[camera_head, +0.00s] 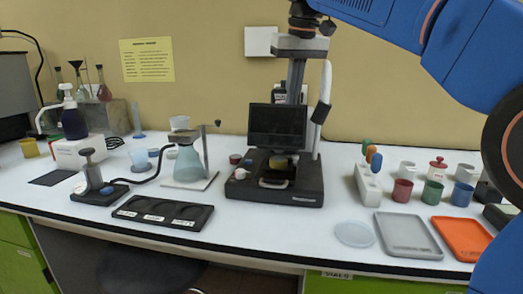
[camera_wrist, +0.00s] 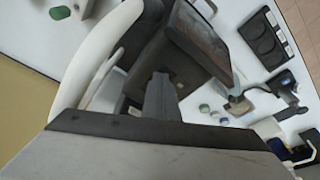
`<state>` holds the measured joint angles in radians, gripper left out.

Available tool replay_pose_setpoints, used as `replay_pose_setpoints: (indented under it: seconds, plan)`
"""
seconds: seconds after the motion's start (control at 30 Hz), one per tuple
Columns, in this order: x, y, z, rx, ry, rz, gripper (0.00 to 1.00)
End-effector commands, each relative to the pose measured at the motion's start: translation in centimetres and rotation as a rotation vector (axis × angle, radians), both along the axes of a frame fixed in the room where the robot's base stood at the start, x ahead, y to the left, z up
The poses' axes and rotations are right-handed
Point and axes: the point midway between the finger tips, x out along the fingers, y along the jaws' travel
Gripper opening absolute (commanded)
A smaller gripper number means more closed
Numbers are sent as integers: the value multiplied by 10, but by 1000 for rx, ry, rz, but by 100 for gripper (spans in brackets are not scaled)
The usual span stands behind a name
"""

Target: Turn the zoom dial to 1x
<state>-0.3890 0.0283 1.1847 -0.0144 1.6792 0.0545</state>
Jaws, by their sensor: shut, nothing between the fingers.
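The digital microscope stands at the middle of the bench, with a black base (camera_head: 302,194), a dark monitor (camera_head: 277,126) and a white curved arm (camera_head: 323,92). The monitor also shows in the wrist view (camera_wrist: 207,38). My gripper (camera_head: 294,101) points down just above and behind the monitor's top edge. Its fingers look shut and empty; the wrist view shows them too (camera_wrist: 160,76). A small label (camera_head: 279,97) lies left of the fingers, too small to read. I cannot pick out the zoom dial for sure; the fingers and monitor may hide it.
Left of the microscope are a flask on a stand (camera_head: 188,165) and a black three-well tray (camera_head: 163,212). On the right are several small cups, a grey tray (camera_head: 408,236) and an orange tray (camera_head: 462,238). The wall is close behind the microscope.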

Motion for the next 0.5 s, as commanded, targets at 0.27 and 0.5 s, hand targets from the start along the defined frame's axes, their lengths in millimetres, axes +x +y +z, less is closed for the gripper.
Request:
replay_pose_setpoints:
  seconds: [0.27, 0.5]
  plan:
    - [-6, -5, 1, 1, -2, -1, 0]
    - [-5, -5, 14, 1, -2, 0, 0]
